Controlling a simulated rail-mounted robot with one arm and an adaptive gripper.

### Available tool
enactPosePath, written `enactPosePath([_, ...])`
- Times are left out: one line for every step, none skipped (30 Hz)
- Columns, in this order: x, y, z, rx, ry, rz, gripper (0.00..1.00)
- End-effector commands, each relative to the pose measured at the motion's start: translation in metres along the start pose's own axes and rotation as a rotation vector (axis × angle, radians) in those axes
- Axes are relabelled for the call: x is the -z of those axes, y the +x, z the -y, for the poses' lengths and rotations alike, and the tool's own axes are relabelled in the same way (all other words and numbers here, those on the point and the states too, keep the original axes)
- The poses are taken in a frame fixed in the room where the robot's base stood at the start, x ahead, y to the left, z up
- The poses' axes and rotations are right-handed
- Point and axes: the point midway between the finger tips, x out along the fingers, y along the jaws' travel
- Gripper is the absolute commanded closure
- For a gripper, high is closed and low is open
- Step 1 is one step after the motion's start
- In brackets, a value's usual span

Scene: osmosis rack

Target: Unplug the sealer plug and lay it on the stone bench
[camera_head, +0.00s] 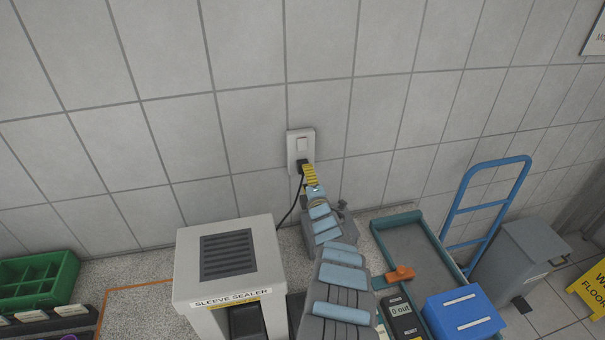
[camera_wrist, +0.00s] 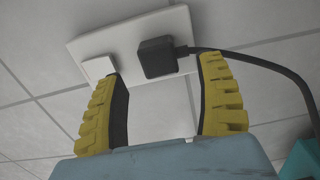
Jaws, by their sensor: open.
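The black sealer plug (camera_wrist: 158,58) sits in the white wall socket (camera_wrist: 128,38), with its black cord running off to the right in the wrist view. In the head view the plug (camera_head: 301,165) is partly hidden by my gripper (camera_head: 308,172), just below the socket's switch. In the wrist view my gripper (camera_wrist: 162,78) is open, its yellow fingers on either side of the plug with gaps visible. Whether the fingertips reach past the plug's face is unclear. The grey sleeve sealer (camera_head: 188,285) stands on the speckled stone bench (camera_head: 145,318).
A green bin (camera_head: 66,279) stands at the bench's left. A teal-rimmed tray (camera_head: 377,233) with an orange-handled item, a meter (camera_head: 401,318) and a blue box (camera_head: 462,312) are right of my arm. Bare bench shows left of the sealer and near the wall.

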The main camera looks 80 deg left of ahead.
Motion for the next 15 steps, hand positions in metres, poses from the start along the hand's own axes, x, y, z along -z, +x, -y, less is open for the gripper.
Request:
enactPosePath([0.001, 0.005, 0.004, -0.003, -0.002, -0.002, 0.28])
enactPosePath([0.0, 0.007, 0.004, -0.003, -0.002, -0.002, 0.28])
enactPosePath([0.001, 0.01, 0.004, -0.004, -0.002, -0.002, 0.28])
enactPosePath([0.001, 0.012, 0.004, -0.004, -0.002, -0.002, 0.28])
enactPosePath([0.002, 0.015, 0.003, -0.005, -0.003, -0.003, 0.28])
enactPosePath([0.002, 0.018, 0.003, -0.005, -0.002, -0.003, 0.28])
enactPosePath([0.001, 0.019, 0.004, -0.005, -0.001, -0.002, 0.28])
enactPosePath([0.001, 0.021, 0.004, -0.004, -0.001, -0.001, 0.28])
enactPosePath([0.0, 0.023, 0.004, -0.004, -0.001, -0.001, 0.28])
enactPosePath([0.0, 0.025, 0.004, -0.003, -0.001, -0.001, 0.28])
enactPosePath([0.0, 0.026, 0.004, -0.003, -0.001, 0.0, 0.28])
enactPosePath([0.0, 0.029, 0.004, -0.003, -0.001, 0.0, 0.28])
enactPosePath([0.0, 0.03, 0.004, -0.004, -0.001, 0.0, 0.28])
enactPosePath([0.0, 0.032, 0.004, -0.004, -0.001, 0.0, 0.28])
enactPosePath([0.0, 0.034, 0.003, -0.006, -0.001, 0.0, 0.28])
